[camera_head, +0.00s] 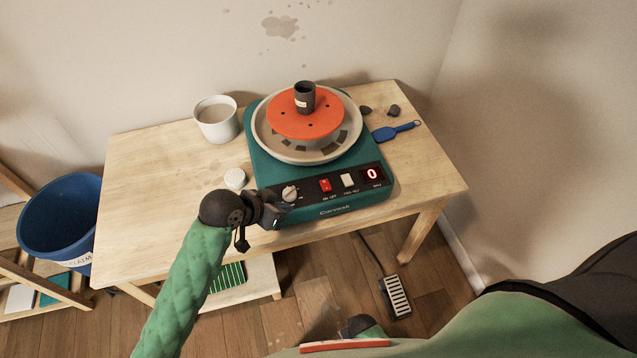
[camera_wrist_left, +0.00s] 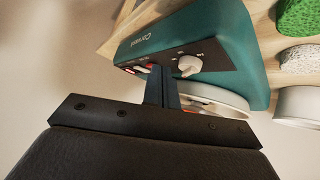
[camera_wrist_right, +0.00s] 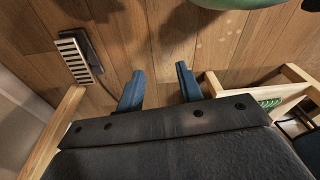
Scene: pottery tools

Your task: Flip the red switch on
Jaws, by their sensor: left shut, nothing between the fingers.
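The red switch (camera_head: 325,185) sits on the black front panel of a teal pottery wheel (camera_head: 262,150), between a pale round knob (camera_head: 290,193) and a white switch (camera_head: 348,180). The panel's display (camera_head: 372,174) shows a red 0. My left gripper (camera_head: 280,218) is shut and empty, at the panel's lower left, near the knob and left of the red switch. In the left wrist view its closed fingers (camera_wrist_left: 162,84) point at the panel, and partly cover the switch area. My right gripper (camera_wrist_right: 160,88) is open and empty above the floor.
An orange disc (camera_head: 285,125) on the wheel carries a dark cup (camera_head: 304,98). A white mug (camera_head: 216,119), a small white round piece (camera_head: 235,179) and a blue tool (camera_head: 396,131) lie around it on the wooden table (camera_head: 150,200). A foot pedal (camera_head: 396,296) is on the floor.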

